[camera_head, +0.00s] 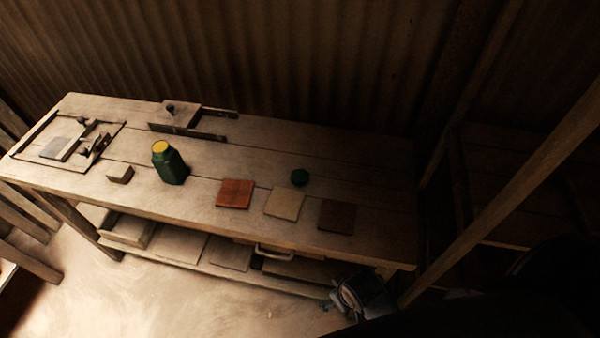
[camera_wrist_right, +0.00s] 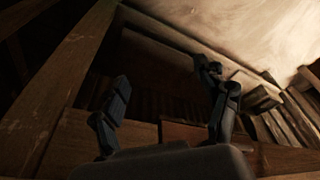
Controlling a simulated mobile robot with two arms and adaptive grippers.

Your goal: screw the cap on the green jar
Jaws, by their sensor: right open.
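The green jar (camera_head: 172,168) stands upright on the workbench, left of its middle. Its top shows yellow, with no cap on it. My right gripper (camera_head: 352,298) is low at the bench's front right, below the top's edge and well away from jar and cap. In the right wrist view the right gripper (camera_wrist_right: 165,75) has its fingers spread with nothing between them. Neither jar nor cap shows there. My left gripper is not in view.
The workbench (camera_head: 350,165) carries a red tile (camera_head: 235,194), a cream tile (camera_head: 284,204) and a brown tile (camera_head: 337,216) near its front edge. A small block (camera_head: 120,174) sits left of the jar. A slanted wooden post (camera_head: 510,190) rises at the right.

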